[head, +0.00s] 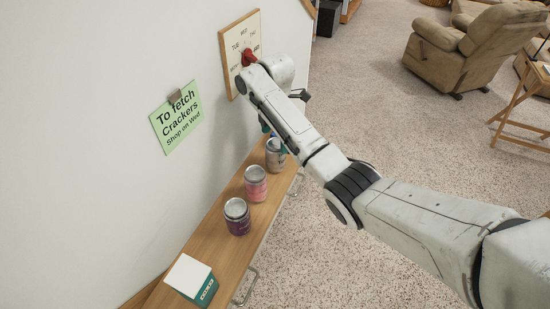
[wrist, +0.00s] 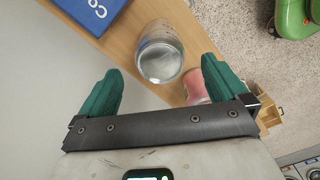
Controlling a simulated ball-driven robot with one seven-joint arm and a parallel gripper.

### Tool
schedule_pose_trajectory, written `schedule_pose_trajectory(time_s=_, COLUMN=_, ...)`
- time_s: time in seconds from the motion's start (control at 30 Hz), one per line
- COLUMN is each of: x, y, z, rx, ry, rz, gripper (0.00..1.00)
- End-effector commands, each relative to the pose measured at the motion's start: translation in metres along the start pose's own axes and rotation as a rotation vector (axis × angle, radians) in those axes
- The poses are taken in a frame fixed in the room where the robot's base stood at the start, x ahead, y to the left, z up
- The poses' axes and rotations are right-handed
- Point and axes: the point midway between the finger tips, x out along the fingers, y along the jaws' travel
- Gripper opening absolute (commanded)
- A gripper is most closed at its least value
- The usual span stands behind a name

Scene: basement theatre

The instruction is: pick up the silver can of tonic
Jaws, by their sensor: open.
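The silver can (head: 275,157) stands upright on a narrow wooden shelf (head: 213,222) against the wall, at the far end of a row of cans. In the wrist view the silver can (wrist: 160,50) shows from above, between and just beyond the two teal fingers. My gripper (head: 273,137) is over the silver can in the head view, partly hidden by my arm. In the wrist view my gripper (wrist: 162,72) is open, with a finger at each side and nothing held. I cannot tell whether the fingers touch the can.
A pink can (head: 256,184) stands beside the silver can, then a dark purple can (head: 237,216) and a white-and-teal box (head: 191,279). A blue box (wrist: 86,12) lies beyond the can in the wrist view. A green sign (head: 176,117) and a framed board (head: 239,52) are on the wall.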

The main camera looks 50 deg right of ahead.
Motion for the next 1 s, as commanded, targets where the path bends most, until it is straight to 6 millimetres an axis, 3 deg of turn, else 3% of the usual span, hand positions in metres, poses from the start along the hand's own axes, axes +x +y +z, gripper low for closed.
schedule_pose_trajectory(time_s=0.67, x=0.073, y=0.000, z=0.000, rx=0.000, ry=-0.001, rz=-0.001, gripper=0.99)
schedule_pose_trajectory(time_s=1.0, x=0.078, y=0.000, z=0.000, rx=0.000, ry=-0.001, rz=0.002, gripper=0.97)
